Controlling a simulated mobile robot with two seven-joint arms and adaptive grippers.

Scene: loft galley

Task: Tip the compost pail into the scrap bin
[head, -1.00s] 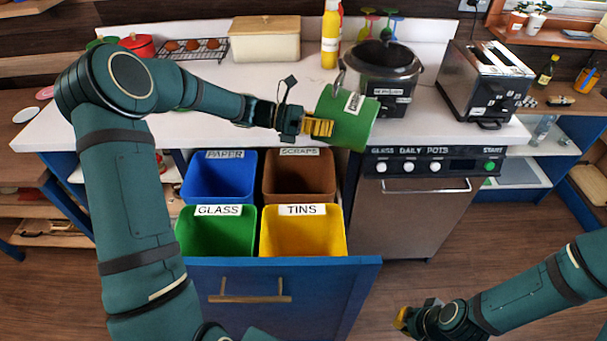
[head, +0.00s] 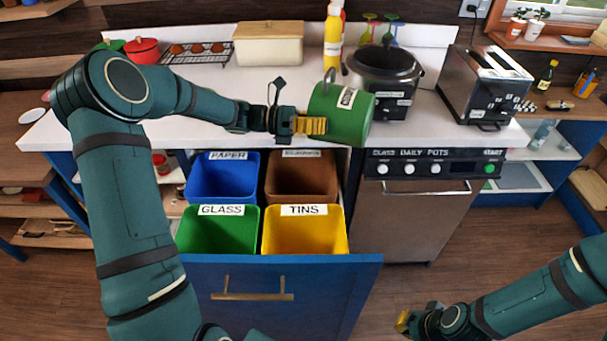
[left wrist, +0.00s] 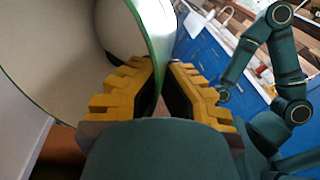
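The compost pail (head: 345,116) is a green cylinder with a white label, tipped nearly onto its side. It hangs above the counter's front edge, up and to the right of the brown scrap bin (head: 300,180). My left gripper (head: 313,126) is shut on the pail's rim at its left end. In the left wrist view, the pail's rim (left wrist: 158,45) passes between the yellow fingers (left wrist: 163,92), and the pale inside wall shows. No contents are visible there. My right gripper (head: 404,320) is low at the bottom right, too small to read its fingers.
The open drawer also holds blue paper (head: 222,178), green glass (head: 217,232) and yellow tins (head: 304,232) bins. A slow cooker (head: 384,78) and a toaster (head: 484,85) stand on the counter behind and right of the pail. A dishwasher (head: 420,215) is right of the drawer.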

